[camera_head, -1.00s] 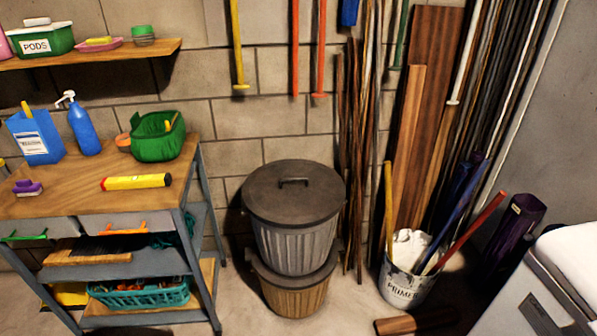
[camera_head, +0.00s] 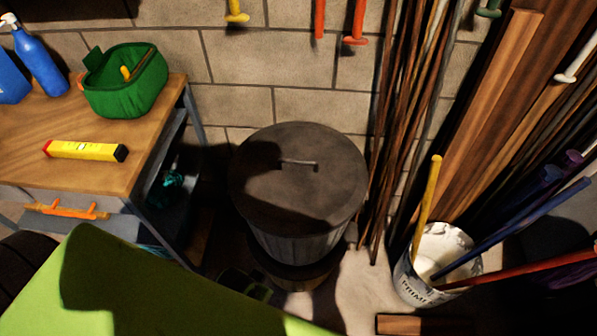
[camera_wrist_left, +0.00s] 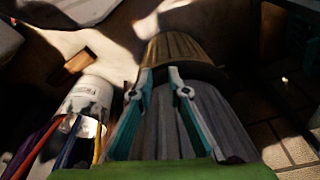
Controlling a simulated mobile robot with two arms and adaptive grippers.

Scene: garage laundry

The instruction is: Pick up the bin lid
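The bin lid (camera_head: 325,190) is a dark grey round disc with a raised bar handle (camera_head: 298,164) in its middle. It sits flat on the grey ribbed metal bin (camera_head: 300,245), partly in shadow. My left arm crosses the lower left of the head view, below and in front of the bin. In the left wrist view my left gripper (camera_wrist_left: 160,74) is open and empty, its teal-padded fingers apart in front of the bin's ribbed side (camera_wrist_left: 162,135). The lid is not clearly visible in that view. My right gripper is not in view.
A workbench (camera_head: 115,165) stands left of the bin, with a green basket (camera_head: 125,90) and a yellow level (camera_head: 85,151). Long poles (camera_head: 412,110) lean right of the bin. A white paint bucket (camera_head: 440,265) holding sticks stands at right. A tan container (camera_wrist_left: 170,48) is under the bin.

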